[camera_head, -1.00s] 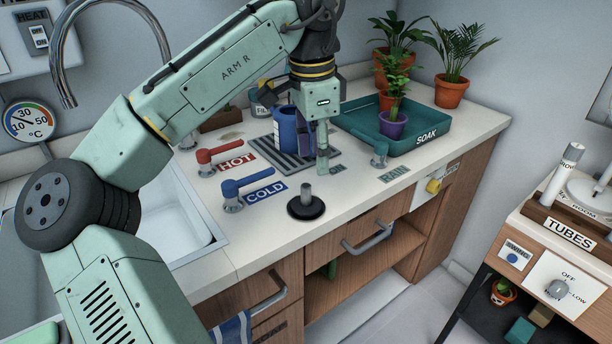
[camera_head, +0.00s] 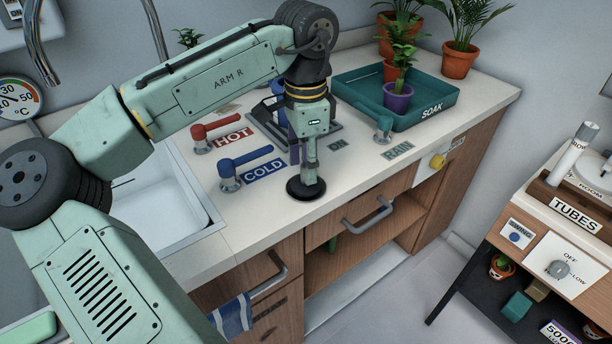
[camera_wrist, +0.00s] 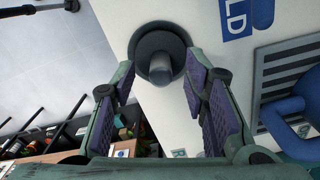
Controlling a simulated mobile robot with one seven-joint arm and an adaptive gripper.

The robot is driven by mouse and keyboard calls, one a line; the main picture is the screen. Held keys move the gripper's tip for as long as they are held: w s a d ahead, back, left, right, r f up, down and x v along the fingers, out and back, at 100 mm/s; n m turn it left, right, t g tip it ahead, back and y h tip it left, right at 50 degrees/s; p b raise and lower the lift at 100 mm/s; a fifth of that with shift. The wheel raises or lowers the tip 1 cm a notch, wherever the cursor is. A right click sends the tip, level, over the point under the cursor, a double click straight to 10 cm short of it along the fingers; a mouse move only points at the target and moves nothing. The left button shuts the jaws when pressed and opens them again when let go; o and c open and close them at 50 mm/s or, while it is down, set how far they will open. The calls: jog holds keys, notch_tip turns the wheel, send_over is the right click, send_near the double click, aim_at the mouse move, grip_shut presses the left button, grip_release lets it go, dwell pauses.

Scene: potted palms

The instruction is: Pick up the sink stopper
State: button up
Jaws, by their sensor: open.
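The sink stopper (camera_head: 305,190) is a black disc with a grey upright knob, lying on the white countertop near its front edge, right of the COLD label. In the wrist view the stopper (camera_wrist: 159,52) shows at the top centre, its knob pointing toward the camera. In the wrist view my gripper (camera_wrist: 163,78) is open, with one purple-padded finger on each side of the knob. I cannot tell whether either finger touches it.
The red HOT tap (camera_head: 216,132) and blue COLD tap (camera_head: 240,170) stand left of my gripper. A blue watering can (camera_wrist: 295,118) stands on a grate (camera_wrist: 290,75). A teal SOAK tray (camera_head: 350,105) with potted plants is behind right. The sink (camera_head: 165,205) is at left.

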notch_tip(320, 180, down, 2)
jog(key=shift+f, duration=0.1)
grip_shut()
dwell(0.5)
